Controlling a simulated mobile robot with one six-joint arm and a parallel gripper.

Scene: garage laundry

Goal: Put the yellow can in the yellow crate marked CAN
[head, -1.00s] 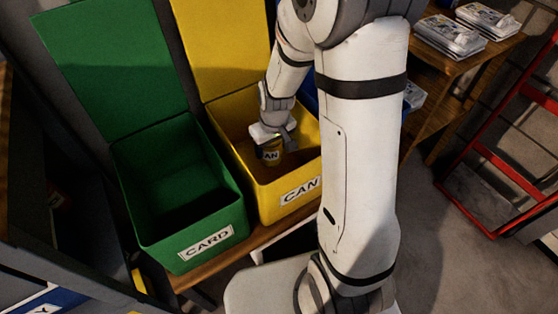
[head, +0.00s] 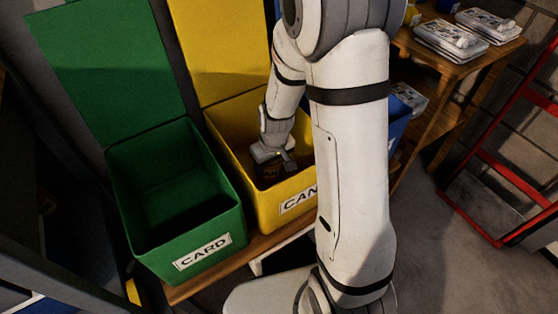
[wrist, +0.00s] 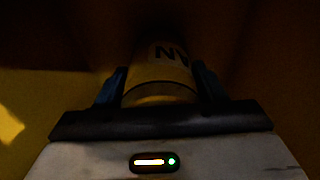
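The yellow crate (head: 243,194) marked CAN stands with its lid up in the middle of the head view, partly hidden by my arm. My gripper (head: 272,165) is inside this crate, below its rim. The yellow can (head: 270,172) is at my gripper and looks dark in the crate's shade. In the wrist view the can (wrist: 160,72) sits between the two fingers of my gripper (wrist: 160,85), with letters on its side. The fingers are close against both sides of it. The crate floor under the can is too dark to make out.
A green crate (head: 128,222) marked CARD stands open to the left on the same wooden bench (head: 260,245). A blue crate (head: 398,130) shows behind my arm. A wooden table (head: 450,60) with white packs and a red metal frame (head: 485,225) are at the right.

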